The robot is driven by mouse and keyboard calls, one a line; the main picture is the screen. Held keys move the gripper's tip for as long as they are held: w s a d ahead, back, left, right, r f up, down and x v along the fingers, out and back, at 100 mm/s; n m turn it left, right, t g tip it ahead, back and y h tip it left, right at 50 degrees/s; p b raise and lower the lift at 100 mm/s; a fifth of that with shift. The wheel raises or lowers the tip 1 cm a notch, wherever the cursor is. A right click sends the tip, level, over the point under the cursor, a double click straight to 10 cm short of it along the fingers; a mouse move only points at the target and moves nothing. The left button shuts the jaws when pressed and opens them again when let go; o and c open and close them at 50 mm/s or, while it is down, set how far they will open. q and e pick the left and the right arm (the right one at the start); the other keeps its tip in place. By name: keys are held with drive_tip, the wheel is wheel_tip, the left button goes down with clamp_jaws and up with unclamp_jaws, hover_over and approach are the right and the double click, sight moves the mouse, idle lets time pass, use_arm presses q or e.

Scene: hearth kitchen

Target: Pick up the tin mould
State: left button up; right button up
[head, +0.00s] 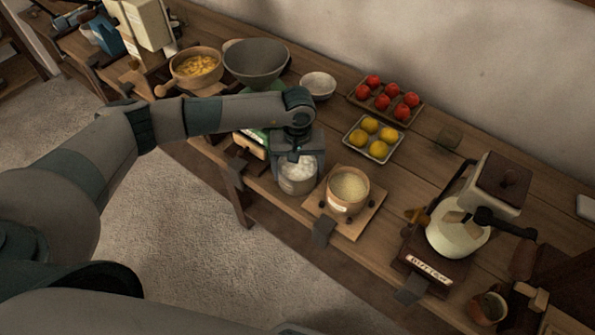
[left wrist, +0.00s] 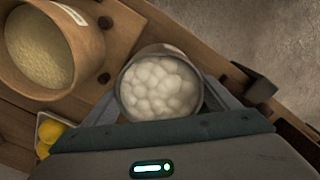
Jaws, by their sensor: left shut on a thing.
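The tin mould (head: 297,188) is a small round container filled with white rounded lumps. It is at the front edge of the wooden table, left of the wooden tub of grain. My left gripper (head: 298,158) reaches down over it and is shut on it, hiding its back part in the head view. In the left wrist view the mould (left wrist: 166,49) sits between the two fingers, with its open top facing the camera. I cannot tell whether its base touches the table. My right gripper is not in view.
The tub of grain (head: 346,204) on its board (head: 369,216) stands close to the mould's right. Trays of yellow fruit (head: 380,153) and red fruit (head: 404,121) lie behind. A mill (head: 457,237) is further right; bowls (head: 256,70) are at back left.

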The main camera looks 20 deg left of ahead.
use_arm(q)
drive_tip(key=shift+r, duration=0.15)
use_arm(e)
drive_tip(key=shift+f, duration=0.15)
use_arm(q)
drive_tip(key=shift+w+r+b, duration=0.1)
drive_tip(key=shift+r+b, duration=0.3)
drive_tip(key=shift+b, duration=0.15)
drive_tip(key=shift+s+a+r, duration=0.1)
drive_tip(key=shift+s+r, duration=0.05)
drive_tip(key=shift+s, duration=0.15)
use_arm(e)
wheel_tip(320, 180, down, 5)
drive_tip(key=b, duration=0.4)
use_arm(q)
drive_tip(key=s+a+b, duration=0.1)
drive_tip(key=s+a, duration=0.2)
drive_tip(key=s, duration=0.5)
drive_tip(key=s+a+b, duration=0.1)
drive_tip(key=s+a, duration=0.2)
drive_tip(key=s, duration=0.5)
drive_tip(key=shift+s, duration=0.25)
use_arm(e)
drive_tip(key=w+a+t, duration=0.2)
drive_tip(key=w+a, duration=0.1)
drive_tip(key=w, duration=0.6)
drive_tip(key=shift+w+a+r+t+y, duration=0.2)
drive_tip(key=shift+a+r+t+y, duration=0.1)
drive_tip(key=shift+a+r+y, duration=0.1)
